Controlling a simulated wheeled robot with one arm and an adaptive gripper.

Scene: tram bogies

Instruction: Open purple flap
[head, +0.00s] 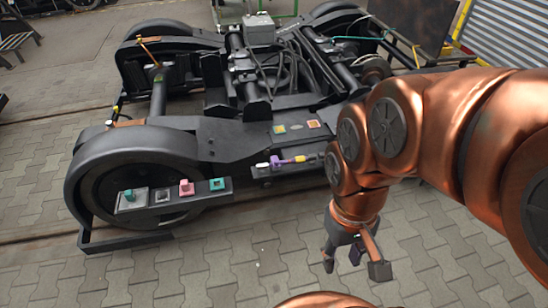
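A small purple part (276,162), which looks like the purple flap, sits on a dark ledge on the near side of the bogie (215,140). A white piece (262,165) lies at its left and a yellow piece (300,159) at its right. It is too small to tell whether it is open or shut. My gripper (354,262) hangs over the paving, below and to the right of the purple part. It points down with its fingers spread, empty and clear of the bogie. My copper-coloured arm covers the ledge's right end.
A dark rail (174,195) with teal, grey and pink fittings juts out at the bogie's front left. Yellow (279,129) and orange (313,124) patches lie on the frame above the purple part. The paving (230,265) in front is clear.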

